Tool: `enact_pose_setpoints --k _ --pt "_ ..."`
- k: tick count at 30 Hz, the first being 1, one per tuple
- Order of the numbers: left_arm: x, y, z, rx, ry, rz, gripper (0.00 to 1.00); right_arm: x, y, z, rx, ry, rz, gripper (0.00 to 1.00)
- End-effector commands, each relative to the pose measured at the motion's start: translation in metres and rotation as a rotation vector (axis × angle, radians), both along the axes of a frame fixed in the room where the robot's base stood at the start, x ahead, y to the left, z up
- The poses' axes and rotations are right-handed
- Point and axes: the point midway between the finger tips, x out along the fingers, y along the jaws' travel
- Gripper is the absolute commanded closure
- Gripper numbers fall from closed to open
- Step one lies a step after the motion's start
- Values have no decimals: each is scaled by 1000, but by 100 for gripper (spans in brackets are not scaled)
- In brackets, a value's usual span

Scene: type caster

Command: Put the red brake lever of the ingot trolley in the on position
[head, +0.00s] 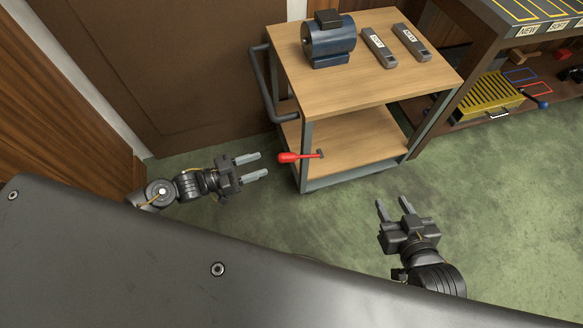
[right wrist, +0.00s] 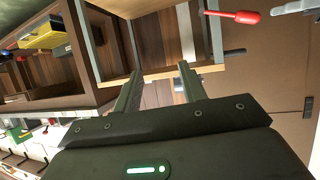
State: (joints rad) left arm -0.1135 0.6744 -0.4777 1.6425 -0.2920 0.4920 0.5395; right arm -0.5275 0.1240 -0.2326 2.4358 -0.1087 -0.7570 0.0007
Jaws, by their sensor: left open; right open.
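The ingot trolley (head: 368,90) has a wooden top, a lower shelf and a grey frame. Its red brake lever (head: 290,157) sticks out to the left from the near left corner post, lying about level. The lever also shows at the top of the right wrist view (right wrist: 235,16). My left gripper (head: 262,165) is open and empty, its fingertips pointing at the lever's red end with a small gap between. My right gripper (head: 392,205) is open and empty, in front of the trolley's near side. Its fingers also show in the right wrist view (right wrist: 160,85).
A blue motor (head: 329,40) and two grey ingots (head: 379,48) lie on the trolley top. A dark push handle (head: 264,85) is on its left side. A workbench with shelves (head: 463,112) stands at the right. Green floor (head: 350,225) in front is clear.

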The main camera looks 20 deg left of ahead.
Motion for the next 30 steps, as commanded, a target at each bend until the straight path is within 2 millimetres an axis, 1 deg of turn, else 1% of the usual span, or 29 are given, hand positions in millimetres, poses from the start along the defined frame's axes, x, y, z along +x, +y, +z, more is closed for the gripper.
enact_pose_setpoints --k 1,3,6,11,14,21,24,27,30 --pt "-2 -3 -3 -10 -7 -17 52 -2 0 0 3 -15 2 59" --pt "-4 -5 0 -19 -12 -33 52 -3 0 7 6 -28 4 59" --pt "-5 -6 3 -24 -14 -40 52 -4 -1 11 7 -33 4 59" --pt "0 -12 4 -25 -14 -38 52 -3 1 13 12 -45 8 59" --pt "8 -23 4 -26 -16 -38 52 -2 4 17 24 -74 17 59" --pt "34 -60 3 -26 -16 -38 52 2 16 33 69 -182 48 59" --pt "44 -73 3 -25 -15 -36 52 3 21 41 87 -225 60 59" --pt "50 -84 3 -24 -14 -36 52 3 25 47 104 -262 71 59" --pt "55 -90 3 -23 -14 -36 52 3 27 51 115 -285 78 59"
